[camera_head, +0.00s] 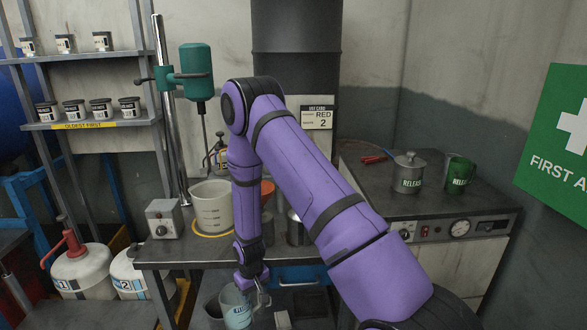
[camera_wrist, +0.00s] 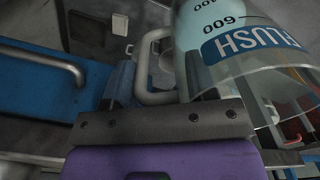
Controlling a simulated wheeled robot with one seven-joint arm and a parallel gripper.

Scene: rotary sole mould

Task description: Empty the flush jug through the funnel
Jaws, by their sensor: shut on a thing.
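The flush jug (camera_head: 236,309) is a clear jug with a blue label, low in front of the bench at the bottom of the head view. In the wrist view the jug (camera_wrist: 250,50) shows its FLUSH label, scale marks and pale blue-green contents. My gripper (camera_head: 259,297) is shut on the jug's handle (camera_wrist: 145,75), at the right side of the jug in the head view. The orange funnel (camera_head: 267,188) is on the bench, above and behind the jug, partly hidden by my purple arm. What it sits in is hidden.
A white graduated bucket (camera_head: 211,208) stands on the bench left of the funnel, beside a control box (camera_head: 163,218). Metal cans (camera_head: 297,230) stand right of my forearm. A hot plate cabinet (camera_head: 440,205) with two release pots is at right. A blue drawer (camera_head: 300,275) sits below the bench.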

